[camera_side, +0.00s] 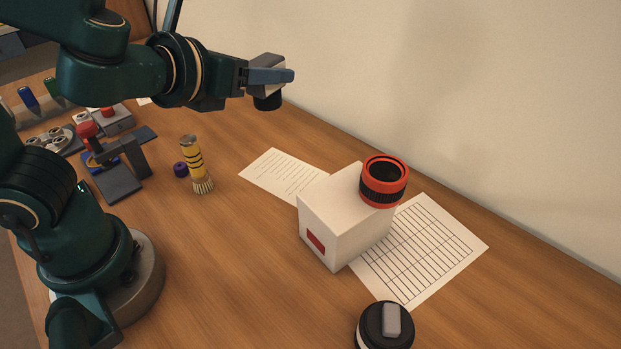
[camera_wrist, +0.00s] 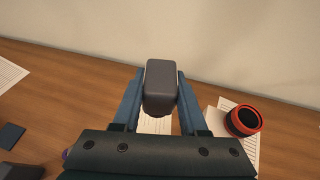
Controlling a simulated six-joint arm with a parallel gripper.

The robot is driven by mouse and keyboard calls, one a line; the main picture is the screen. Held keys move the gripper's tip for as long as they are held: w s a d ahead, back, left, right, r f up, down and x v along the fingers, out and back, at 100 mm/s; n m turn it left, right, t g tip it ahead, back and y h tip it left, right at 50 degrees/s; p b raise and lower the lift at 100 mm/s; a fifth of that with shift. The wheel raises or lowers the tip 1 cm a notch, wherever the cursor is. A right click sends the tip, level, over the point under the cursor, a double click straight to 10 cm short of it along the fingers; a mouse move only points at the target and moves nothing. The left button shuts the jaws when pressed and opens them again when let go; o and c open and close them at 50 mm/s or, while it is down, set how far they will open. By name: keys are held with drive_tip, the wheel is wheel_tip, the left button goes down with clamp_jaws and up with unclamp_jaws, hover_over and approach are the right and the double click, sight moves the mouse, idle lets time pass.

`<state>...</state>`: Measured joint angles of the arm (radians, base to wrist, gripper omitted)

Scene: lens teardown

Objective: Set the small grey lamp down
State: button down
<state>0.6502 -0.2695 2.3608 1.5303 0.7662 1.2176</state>
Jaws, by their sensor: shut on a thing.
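The small grey lamp (camera_wrist: 161,88) is between the two fingers of my gripper (camera_side: 284,75), which is shut on it. In the side view the lamp (camera_side: 267,101) shows a dark lower end below the fingers, and its grey body is partly hidden by them. It is held in the air near the wall, well above the table and touching nothing but my gripper. The wrist view shows my gripper's fingers (camera_wrist: 158,100) on both sides of the lamp.
A white box (camera_side: 335,215) carries a red-orange lens ring (camera_side: 384,181). Printed sheets lie under and beside it. A yellow brush (camera_side: 195,163), a purple cap (camera_side: 181,170) and a black round thing (camera_side: 378,328) stand on the table (camera_side: 240,270). Open wood lies left of the box.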

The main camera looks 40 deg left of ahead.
drive_tip(key=shift+s+d+f+n+g+y, duration=0.45)
drive_tip(key=shift+s+f+n+y, duration=0.2)
drive_tip(key=shift+n+y, duration=0.4)
drive_tip(key=s+a+f+n+g+y, duration=0.5)
drive_tip(key=s+a+n+g+y, duration=0.3)
drive_tip(key=n+g, duration=0.55)
drive_tip(key=s+d+f+n+g+h, duration=0.45)
drive_tip(key=n+g+h, duration=0.45)
drive_tip(key=n+g, duration=0.45)
drive_tip(key=w+r+n+t+h, duration=0.3)
drive_tip(key=w+n+t+h, duration=0.45)
drive_tip(key=n+h, duration=0.9)
drive_tip(key=w+a+n+t, duration=0.4)
drive_tip(key=a+n+t, duration=0.7)
drive_tip(key=a+t, duration=0.1)
drive_tip(key=w+d+f, duration=0.2)
drive_tip(key=d, duration=0.1)
drive_tip(key=w+d+f, duration=0.2)
drive_tip(key=d, duration=0.1)
drive_tip(key=w+d+f, duration=0.1)
drive_tip(key=d+f, duration=0.1)
drive_tip(key=d, duration=0.1)
drive_tip(key=shift+w+f, duration=0.35)
drive_tip(key=shift+w, duration=0.05)
drive_tip(key=shift+f, duration=2)
